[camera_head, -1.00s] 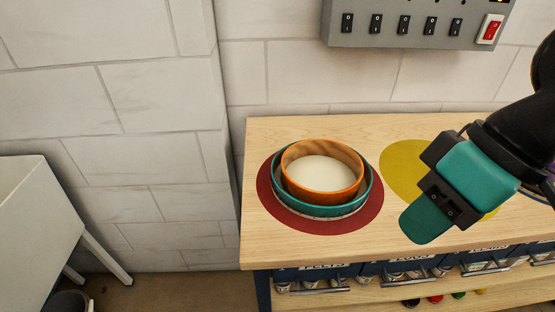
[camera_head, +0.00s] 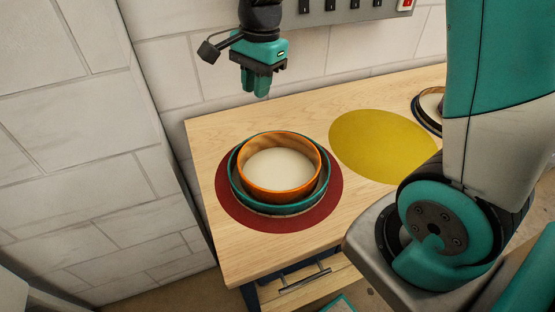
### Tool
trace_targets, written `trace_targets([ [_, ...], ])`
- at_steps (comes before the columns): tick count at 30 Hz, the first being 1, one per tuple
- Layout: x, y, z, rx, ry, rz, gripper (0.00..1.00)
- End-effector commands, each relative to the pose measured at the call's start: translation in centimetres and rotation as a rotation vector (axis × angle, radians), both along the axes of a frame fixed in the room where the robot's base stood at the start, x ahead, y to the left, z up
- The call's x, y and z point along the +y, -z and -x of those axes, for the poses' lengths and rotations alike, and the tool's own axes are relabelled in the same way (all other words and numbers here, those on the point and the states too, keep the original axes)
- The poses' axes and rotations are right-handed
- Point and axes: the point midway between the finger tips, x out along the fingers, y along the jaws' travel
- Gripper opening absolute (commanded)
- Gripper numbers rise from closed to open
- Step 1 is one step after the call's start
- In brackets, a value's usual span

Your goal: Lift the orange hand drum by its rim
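The orange hand drum (camera_head: 284,194) has a pale skin and a raised orange rim. It sits inside a wider teal drum (camera_head: 240,194), whose rim shows all around it, lower down. Both are on the round dark red mat (camera_head: 325,216) at the left part of the wooden bench. My gripper (camera_head: 257,88), with teal fingers pointing down, hangs above and behind the drums, near the back wall, touching nothing. The fingers show close together from this angle, and I cannot tell whether there is a gap between them. Nothing is between them that I can see.
A bare yellow round mat (camera_head: 385,145) lies right of the drums. Another dark-rimmed drum (camera_head: 431,102) stands farther right, partly hidden by my arm. A grey switch box (camera_head: 350,8) is on the tiled wall (camera_head: 340,50) behind the bench (camera_head: 240,247). Drawers are below the bench top.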

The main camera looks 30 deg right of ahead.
Motion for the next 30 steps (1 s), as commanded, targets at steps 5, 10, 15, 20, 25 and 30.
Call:
trace_targets([
  [5, -4.7, 1.4, -4.2, 0.058, 0.508, 0.056, 0.2],
  [10, -6.5, 2.6, -5.5, 0.073, 0.718, 0.078, 0.2],
  [15, -6.8, 5.5, -5.5, 0.079, 0.742, 0.082, 0.2],
  [20, -6.8, 9.2, -5.4, 0.08, 0.739, 0.082, 0.2],
  [25, -6.7, 12.6, -5.4, 0.077, 0.739, 0.081, 0.2],
  [30, -6.7, 14.4, -5.5, 0.073, 0.738, 0.079, 0.2],
])
